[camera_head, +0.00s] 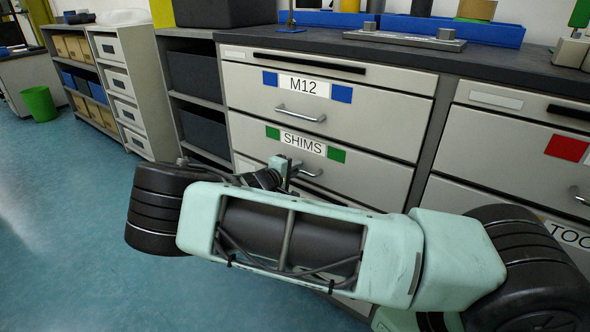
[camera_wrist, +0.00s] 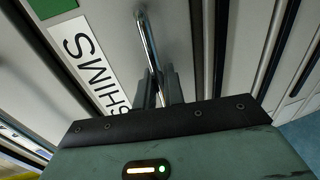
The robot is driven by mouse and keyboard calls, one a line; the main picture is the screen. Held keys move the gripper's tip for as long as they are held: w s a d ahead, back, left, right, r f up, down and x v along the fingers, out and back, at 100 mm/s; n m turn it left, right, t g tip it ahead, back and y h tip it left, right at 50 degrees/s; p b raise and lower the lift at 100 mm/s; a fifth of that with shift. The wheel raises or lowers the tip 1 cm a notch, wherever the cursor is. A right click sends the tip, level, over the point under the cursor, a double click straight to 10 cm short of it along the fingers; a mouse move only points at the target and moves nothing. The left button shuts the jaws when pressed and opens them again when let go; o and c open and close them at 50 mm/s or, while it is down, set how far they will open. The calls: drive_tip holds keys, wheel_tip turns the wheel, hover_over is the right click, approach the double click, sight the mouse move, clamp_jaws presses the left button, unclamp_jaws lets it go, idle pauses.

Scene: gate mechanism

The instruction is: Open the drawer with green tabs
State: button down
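The drawer with green tabs (camera_head: 370,177) carries a white label reading SHIMS between two green tabs. Its front looks flush with the drawers around it. Its metal bar handle (camera_head: 311,173) shows below the label, partly hidden by my gripper (camera_head: 291,170). In the wrist view the SHIMS label (camera_wrist: 90,62) and one green tab (camera_wrist: 50,8) lie left of the handle (camera_wrist: 147,40). My gripper (camera_wrist: 160,82) is at the lower part of this bar, with a dark finger on each side. I cannot tell whether the fingers press on it.
The M12 drawer (camera_head: 390,116) with blue tabs is directly above. A drawer with a red tab (camera_head: 567,148) is to the right. Open shelving (camera_head: 197,75) stands left of the drawers. The blue floor (camera_head: 60,220) is clear at left, with a green bin (camera_head: 40,104) farther back.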

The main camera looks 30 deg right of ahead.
drive_tip(key=shift+a, duration=0.15)
drive_tip(key=f+v, duration=0.3)
drive_tip(key=v, duration=1.3)
drive_tip(key=a+f+p+v, duration=0.1)
drive_tip(key=f+v, duration=0.2)
drive_tip(key=v, duration=1.4)
drive_tip(key=shift+s+a+f, duration=0.25)
drive_tip(key=shift+s+a, duration=0.05)
drive_tip(key=shift+a, duration=0.05)
drive_tip(key=c, duration=1.6)
unclamp_jaws()
drive_tip(key=v, duration=1.7)
drive_tip(key=shift+a, duration=0.2)
